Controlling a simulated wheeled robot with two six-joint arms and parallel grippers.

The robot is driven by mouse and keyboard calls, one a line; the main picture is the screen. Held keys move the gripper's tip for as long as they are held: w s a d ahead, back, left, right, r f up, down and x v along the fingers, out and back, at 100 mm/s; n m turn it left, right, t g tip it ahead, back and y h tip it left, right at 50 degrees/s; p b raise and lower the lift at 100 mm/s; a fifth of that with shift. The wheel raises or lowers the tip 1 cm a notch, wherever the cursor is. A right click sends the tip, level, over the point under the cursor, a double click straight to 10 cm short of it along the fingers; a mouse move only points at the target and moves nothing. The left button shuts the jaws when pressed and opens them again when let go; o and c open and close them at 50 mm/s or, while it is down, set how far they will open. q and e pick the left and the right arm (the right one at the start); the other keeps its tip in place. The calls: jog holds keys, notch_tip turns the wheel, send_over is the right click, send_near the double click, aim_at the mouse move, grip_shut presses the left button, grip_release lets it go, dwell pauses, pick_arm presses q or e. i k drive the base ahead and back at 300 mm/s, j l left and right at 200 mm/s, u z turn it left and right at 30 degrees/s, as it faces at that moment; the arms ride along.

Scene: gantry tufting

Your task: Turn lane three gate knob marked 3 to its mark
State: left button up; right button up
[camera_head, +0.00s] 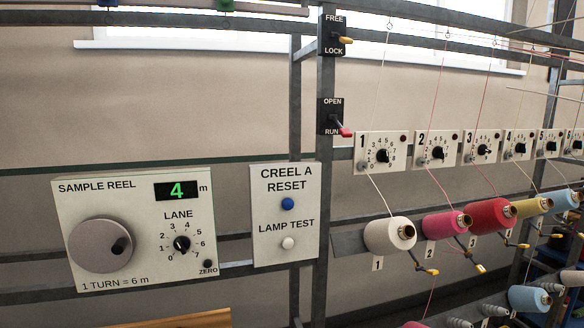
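The lane three gate plate (470,136), marked 3, is on the rail at the right, between plates 2 and 4. Its black gate knob (484,150) sits amid a ring of small printed numbers. The knob's exact setting and its mark are too small to read. A red yarn cone (487,216) sits below it, with a label 3 beneath. Neither of my grippers is in view, and nothing touches the knob.
Similar knobs sit close by on plate 2 (437,152) and plate 4 (520,148). Thin yarns run past the plates. Yarn cones jut out below. A sample reel panel (135,190) reading 4 m and a reset panel (284,246) are at the left.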

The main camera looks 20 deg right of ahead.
aim_at(482, 151)
jog(key=z, duration=1.95)
